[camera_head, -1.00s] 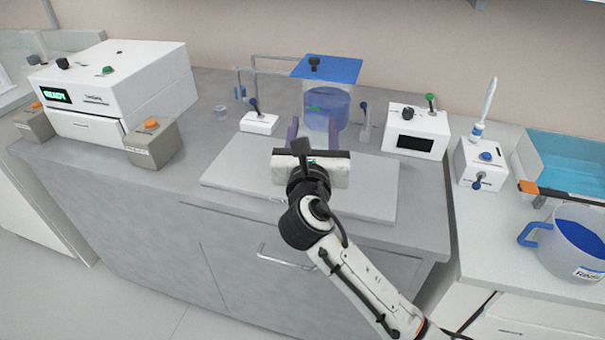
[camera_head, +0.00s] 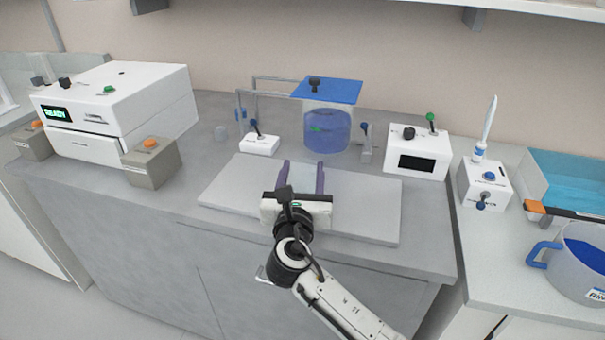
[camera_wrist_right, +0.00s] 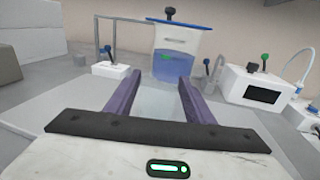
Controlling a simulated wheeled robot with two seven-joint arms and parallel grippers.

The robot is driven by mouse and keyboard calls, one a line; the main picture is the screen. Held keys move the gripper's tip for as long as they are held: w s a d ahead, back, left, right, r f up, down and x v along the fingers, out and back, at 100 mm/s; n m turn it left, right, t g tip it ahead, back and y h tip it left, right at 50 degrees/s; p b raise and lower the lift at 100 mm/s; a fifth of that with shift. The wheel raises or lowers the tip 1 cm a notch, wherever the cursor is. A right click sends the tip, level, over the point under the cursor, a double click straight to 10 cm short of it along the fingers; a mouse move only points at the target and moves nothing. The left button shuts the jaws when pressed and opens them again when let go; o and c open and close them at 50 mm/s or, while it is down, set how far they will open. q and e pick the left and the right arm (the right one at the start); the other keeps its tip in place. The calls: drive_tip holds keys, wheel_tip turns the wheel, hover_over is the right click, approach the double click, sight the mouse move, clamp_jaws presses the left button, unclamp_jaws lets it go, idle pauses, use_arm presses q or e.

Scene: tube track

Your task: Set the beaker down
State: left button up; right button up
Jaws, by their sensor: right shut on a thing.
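My right gripper (camera_head: 303,164) is over the pale board on the grey bench, with its two purple fingers pointing toward the back wall. It is shut on the beaker (camera_head: 303,180), a pale, see-through shape between the fingers. The beaker also shows faintly between the fingers in the right wrist view (camera_wrist_right: 158,100). Its outline is hard to make out, and I cannot tell whether its base touches the board (camera_head: 365,205). My left gripper is not in view.
A blue-lidded tank (camera_head: 328,130) with blue liquid stands behind the board. A small white switch box (camera_head: 259,145) and a white display box (camera_head: 416,152) flank it. A white READY machine (camera_head: 120,105) is at left. A blue-handled jug (camera_head: 580,262) is at right. The board's right part is clear.

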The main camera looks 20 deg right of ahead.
drive_tip(key=o, duration=1.1)
drive_tip(key=shift+c, duration=0.2)
drive_tip(key=shift+r, duration=0.1)
drive_tip(key=v, duration=1.2)
